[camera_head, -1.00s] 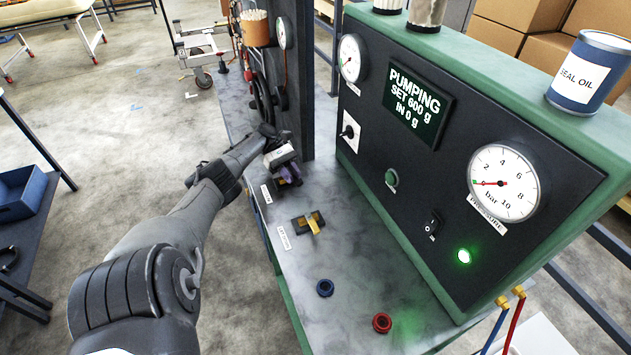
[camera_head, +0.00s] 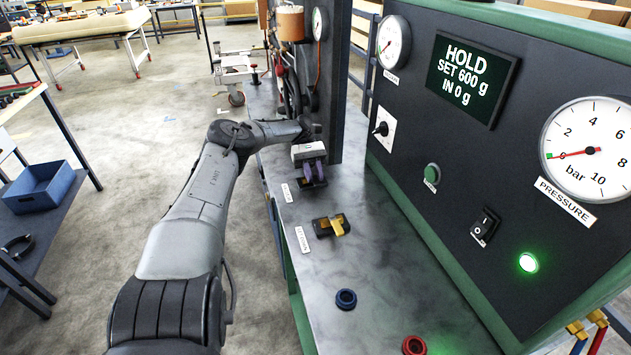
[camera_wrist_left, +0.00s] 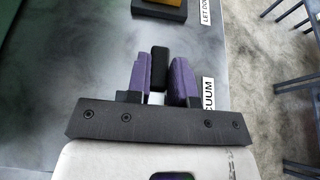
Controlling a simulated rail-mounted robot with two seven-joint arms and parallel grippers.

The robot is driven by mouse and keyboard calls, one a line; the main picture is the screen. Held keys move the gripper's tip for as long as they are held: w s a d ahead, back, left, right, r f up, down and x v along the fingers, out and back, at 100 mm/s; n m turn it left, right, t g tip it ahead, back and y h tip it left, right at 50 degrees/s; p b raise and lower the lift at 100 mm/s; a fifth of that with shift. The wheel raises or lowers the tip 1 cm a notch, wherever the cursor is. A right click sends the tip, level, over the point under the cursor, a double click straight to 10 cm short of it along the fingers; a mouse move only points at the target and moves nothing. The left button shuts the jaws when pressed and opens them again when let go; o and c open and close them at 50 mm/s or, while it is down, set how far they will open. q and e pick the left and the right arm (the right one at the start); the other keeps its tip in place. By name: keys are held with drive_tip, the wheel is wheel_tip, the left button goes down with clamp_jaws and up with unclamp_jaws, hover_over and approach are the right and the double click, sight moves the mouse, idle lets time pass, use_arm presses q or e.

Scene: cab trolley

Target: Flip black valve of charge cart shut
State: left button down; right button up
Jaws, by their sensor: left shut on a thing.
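The black valve (camera_wrist_left: 159,62) is the one beside the VACUUM label on the cart's grey top. In the left wrist view its black handle stands between the purple finger pads of my left gripper (camera_wrist_left: 159,76), which is shut on it. In the head view my left gripper (camera_head: 315,171) comes down over the valve and hides most of it; a dark base shows below the fingers. The charge cart's green-framed panel (camera_head: 400,165) stands to the right, and its display (camera_head: 467,78) reads HOLD, SET 600 g, IN 0 g. My right gripper is not in view.
A yellow-handled valve (camera_head: 335,226) with a LET DOWN label sits nearer on the cart top. Blue (camera_head: 346,299) and red (camera_head: 414,345) ring fittings lie nearer still. A dark upright post (camera_head: 343,80) stands close behind my gripper. A green light (camera_head: 528,263) glows.

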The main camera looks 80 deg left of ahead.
use_arm(q)
drive_tip(key=shift+f, duration=0.2)
idle(0.3)
drive_tip(key=c, duration=1)
unclamp_jaws()
drive_tip(key=shift+r, duration=0.1)
